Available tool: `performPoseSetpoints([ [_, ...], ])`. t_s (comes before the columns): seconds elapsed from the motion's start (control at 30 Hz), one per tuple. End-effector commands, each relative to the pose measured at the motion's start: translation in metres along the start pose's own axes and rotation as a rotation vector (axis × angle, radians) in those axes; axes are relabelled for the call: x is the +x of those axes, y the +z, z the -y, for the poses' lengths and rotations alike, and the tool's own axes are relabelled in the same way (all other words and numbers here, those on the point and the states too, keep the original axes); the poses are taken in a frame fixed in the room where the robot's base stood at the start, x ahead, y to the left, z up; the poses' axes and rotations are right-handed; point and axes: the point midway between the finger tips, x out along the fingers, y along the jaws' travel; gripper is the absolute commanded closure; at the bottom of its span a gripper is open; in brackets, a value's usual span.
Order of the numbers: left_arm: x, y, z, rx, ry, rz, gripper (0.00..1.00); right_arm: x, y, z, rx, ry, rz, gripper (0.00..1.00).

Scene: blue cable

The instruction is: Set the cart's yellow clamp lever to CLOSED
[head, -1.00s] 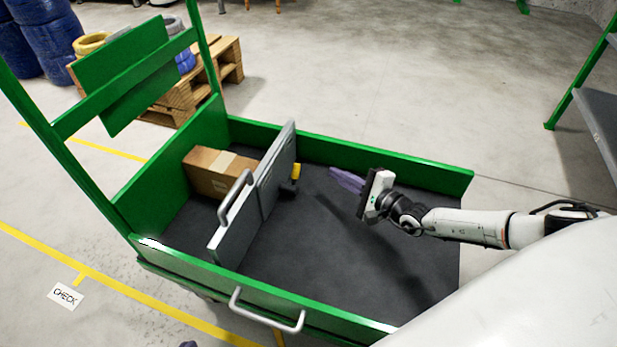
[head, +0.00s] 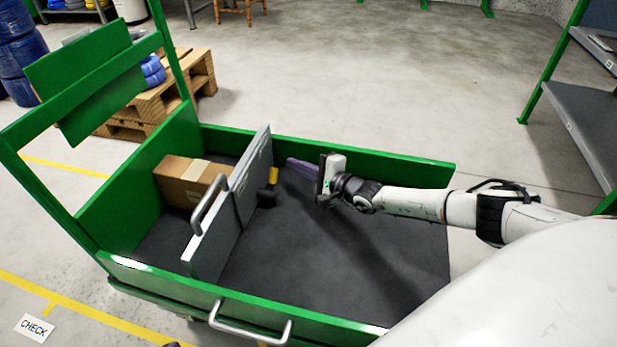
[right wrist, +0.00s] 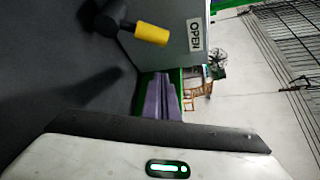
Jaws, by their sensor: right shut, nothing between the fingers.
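The clamp lever, with a yellow sleeve (head: 273,174) on a black arm, is on the divider panel inside the green cart. In the right wrist view its yellow end (right wrist: 151,34) points right, towards a label reading OPEN (right wrist: 195,35) on the grey panel. My right gripper (head: 291,163) is shut and empty, its purple fingers together, just right of the lever in the head view. No CLOSED label is legible. My left gripper is not in view.
The grey divider panel (head: 236,205) with a handle stands across the cart (head: 370,167). A cardboard box (head: 188,182) lies behind it. The dark cart floor (head: 330,260) on the right is clear. A grey shelf (head: 600,125) stands at the far right.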

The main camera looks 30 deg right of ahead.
Motion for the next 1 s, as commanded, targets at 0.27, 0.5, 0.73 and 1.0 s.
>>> performPoseSetpoints([
  [0.27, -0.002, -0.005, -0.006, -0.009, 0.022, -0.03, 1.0, 0.008, 0.016, -0.002, 0.006, 0.002, 0.0, 1.0],
  [0.5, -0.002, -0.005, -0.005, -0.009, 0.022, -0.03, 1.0, 0.003, 0.033, -0.002, 0.007, 0.002, 0.0, 1.0],
  [0.73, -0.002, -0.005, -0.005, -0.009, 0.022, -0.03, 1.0, 0.001, 0.038, 0.0, 0.001, 0.0, -0.001, 1.0],
  [1.0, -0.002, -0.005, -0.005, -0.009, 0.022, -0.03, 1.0, 0.001, 0.038, 0.0, 0.001, 0.0, -0.001, 1.0],
])
